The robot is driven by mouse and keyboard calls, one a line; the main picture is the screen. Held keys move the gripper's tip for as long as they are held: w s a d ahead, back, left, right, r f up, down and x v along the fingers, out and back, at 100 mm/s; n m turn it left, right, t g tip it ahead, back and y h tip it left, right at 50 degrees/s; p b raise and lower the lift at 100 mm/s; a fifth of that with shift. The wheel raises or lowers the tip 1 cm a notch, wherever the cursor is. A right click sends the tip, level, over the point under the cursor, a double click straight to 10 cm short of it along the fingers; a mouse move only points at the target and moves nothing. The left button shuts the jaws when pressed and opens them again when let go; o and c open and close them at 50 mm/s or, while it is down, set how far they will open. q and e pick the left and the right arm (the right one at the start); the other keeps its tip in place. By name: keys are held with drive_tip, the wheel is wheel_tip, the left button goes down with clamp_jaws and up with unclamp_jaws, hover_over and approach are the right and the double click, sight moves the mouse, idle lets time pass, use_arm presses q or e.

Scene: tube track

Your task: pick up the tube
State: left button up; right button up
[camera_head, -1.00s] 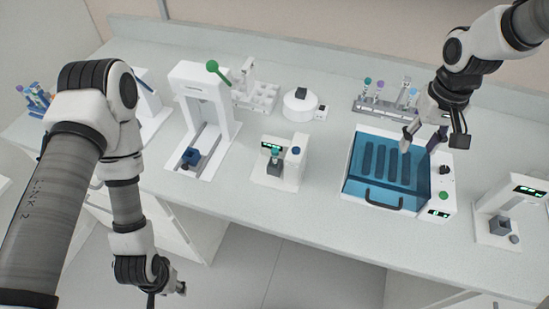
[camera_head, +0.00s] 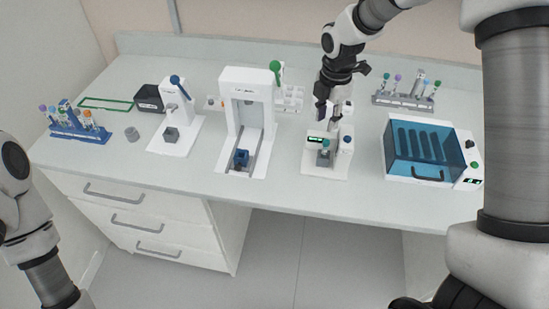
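A tube with a teal-green cap (camera_head: 325,145) stands upright in the small white device (camera_head: 314,166) at the middle right of the bench. My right gripper (camera_head: 334,116) points down at the back of this device, just above and behind the tube in the picture. Its fingers look apart, with nothing visible between them; I cannot tell whether they touch the device. Other capped tubes stand in the blue rack (camera_head: 79,131) at the left and in the grey rack (camera_head: 402,101) at the back right. My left arm shows at the lower left; its gripper is out of view.
A box with a blue see-through lid (camera_head: 430,150) stands right of the small device. A tall white device (camera_head: 246,92) stands to its left, with a white press-like device (camera_head: 176,136) further left. The front bench strip is mostly clear.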

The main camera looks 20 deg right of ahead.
sight(327, 142)
drive_tip(key=f, duration=0.1)
drive_tip(key=d+f, duration=0.1)
drive_tip(key=f, duration=0.1)
drive_tip(key=s+f+p, duration=0.1)
drive_tip(key=f, duration=0.1)
drive_tip(key=shift+d, duration=0.35)
drive_tip(key=shift+s+a+f+p, duration=0.15)
drive_tip(key=shift+a+f+p, duration=0.1)
drive_tip(key=shift+f+p, duration=0.25)
drive_tip(key=shift+s+a+f+p, duration=0.15)
drive_tip(key=shift+a+f+p, duration=0.05)
drive_tip(key=shift+f+p, duration=0.3)
drive_tip(key=f, duration=0.1)
drive_tip(key=w+f, duration=0.1)
drive_tip(key=shift+w+a+f, duration=0.1)
drive_tip(key=shift+f, duration=0.25)
drive_tip(key=shift+w+f, duration=0.2)
drive_tip(key=shift+d, duration=0.3)
drive_tip(key=shift+s+r, duration=0.1)
drive_tip(key=shift+s, duration=0.05)
drive_tip(key=c, duration=0.5)
drive_tip(key=shift+s+a+r, duration=0.15)
drive_tip(key=shift+s, duration=0.05)
drive_tip(key=shift+c, duration=0.7)
use_arm(q)
drive_tip(key=r, duration=0.3)
drive_tip(key=shift+s+d+r, duration=0.1)
drive_tip(key=shift+d+r, duration=0.05)
drive_tip(key=shift+d, duration=0.1)
